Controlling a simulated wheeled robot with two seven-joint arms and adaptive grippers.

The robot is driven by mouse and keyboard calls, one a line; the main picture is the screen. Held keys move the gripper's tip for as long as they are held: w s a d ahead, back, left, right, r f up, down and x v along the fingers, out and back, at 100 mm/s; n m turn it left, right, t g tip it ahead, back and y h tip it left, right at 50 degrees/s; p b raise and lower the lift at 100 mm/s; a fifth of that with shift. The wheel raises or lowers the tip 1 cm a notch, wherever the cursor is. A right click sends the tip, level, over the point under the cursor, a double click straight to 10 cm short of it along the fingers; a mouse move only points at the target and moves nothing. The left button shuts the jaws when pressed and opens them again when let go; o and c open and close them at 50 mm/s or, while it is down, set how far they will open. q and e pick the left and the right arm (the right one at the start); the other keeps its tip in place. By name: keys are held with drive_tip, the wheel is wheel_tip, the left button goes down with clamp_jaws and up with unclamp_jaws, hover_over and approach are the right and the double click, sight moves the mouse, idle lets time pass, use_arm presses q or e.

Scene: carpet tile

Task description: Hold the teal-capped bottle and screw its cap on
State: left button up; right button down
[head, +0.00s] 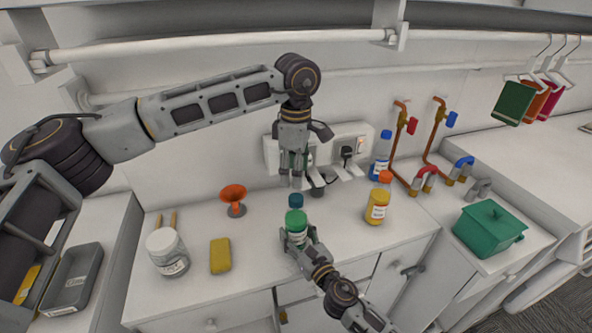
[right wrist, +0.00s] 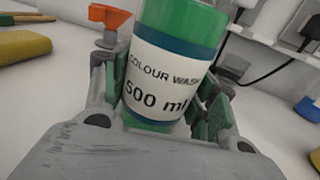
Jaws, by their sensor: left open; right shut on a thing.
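The teal-capped bottle (head: 296,218) is green with a white label and stands upright on the counter; it also fills the middle of the right wrist view (right wrist: 165,70), tilted in that picture. Its teal cap (head: 296,200) is at its top; the right wrist view cuts it off. I cannot tell how far the cap is threaded. My right gripper (head: 297,240) is shut on the bottle's body from the front, one finger on each side. My left gripper (head: 291,183) points down just above the cap, open and empty.
A yellow bottle with an orange cap (head: 377,203) and a blue bottle (head: 381,158) stand to the right. An orange funnel (head: 234,196), a yellow sponge (head: 220,256) and a white jar (head: 167,252) are to the left. Sockets with plugs (head: 347,152) are on the wall behind.

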sight(296, 197)
use_arm(q)
drive_tip(key=n, duration=0.5)
drive_tip(key=shift+s+d+n, duration=0.1)
drive_tip(key=shift+s+n, duration=0.05)
drive_tip(key=shift+n, duration=0.15)
drive_tip(key=n, duration=0.5)
drive_tip(key=shift+f, duration=0.15)
idle(0.4)
drive_tip(key=shift+f, duration=3.9)
drive_tip(key=shift+c, duration=0.3)
drive_tip(key=c, duration=1)
drive_tip(key=o, duration=1.1)
